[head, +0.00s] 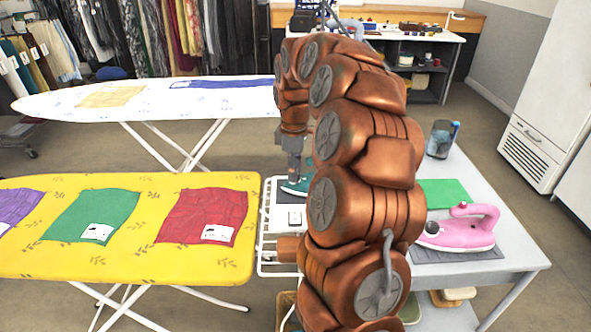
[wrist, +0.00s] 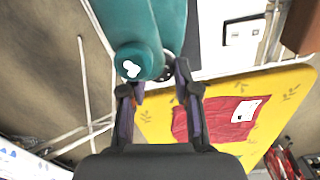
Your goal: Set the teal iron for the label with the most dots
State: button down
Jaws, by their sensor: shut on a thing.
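Labels lie on the red cloth (head: 204,210), the green cloth (head: 94,218) and the purple cloth (head: 16,208). Their dots are too small to count.
The yellow ironing board (head: 150,262) is left of the grey table (head: 500,268). A white board (head: 50,106) behind holds yellow and blue cloths. A pink iron (head: 462,232) rests on a dark mat, right of my arm. A glass jar (head: 438,140) stands at the back.

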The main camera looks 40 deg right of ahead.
jog(key=c, duration=0.8)
grip_release()
jog(key=shift+r, duration=0.1)
notch_tip(320, 180, up, 12)
jog(key=shift+f, duration=0.1)
dwell(0.6)
